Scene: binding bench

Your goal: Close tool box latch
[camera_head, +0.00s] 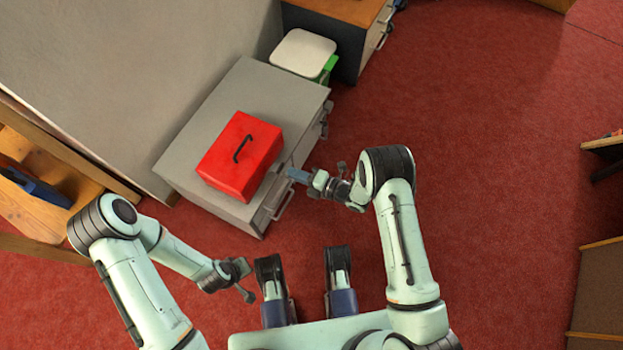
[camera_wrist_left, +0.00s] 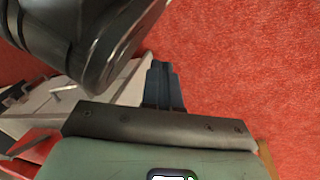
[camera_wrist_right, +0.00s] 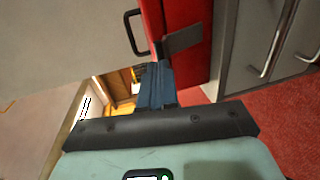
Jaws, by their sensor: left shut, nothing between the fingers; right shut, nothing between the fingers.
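The red tool box (camera_head: 240,155) sits with its lid down on a grey cabinet; a black handle (camera_head: 242,148) is on top. In the right wrist view, a dark grey latch flap (camera_wrist_right: 183,38) sticks out from the red side of the box. My right gripper (camera_head: 291,174) is shut and empty beside the latch side of the box. My left gripper (camera_wrist_left: 162,68) is shut and empty, held away from the box, in front of the cabinet.
The grey cabinet (camera_head: 185,160) has drawer handles (camera_head: 283,203) on its right-hand side, near my right gripper. A white-topped stool or bin (camera_head: 303,52) stands behind it. A wooden bench (camera_head: 40,212) is at left. Open red carpet (camera_head: 500,170) lies to the right.

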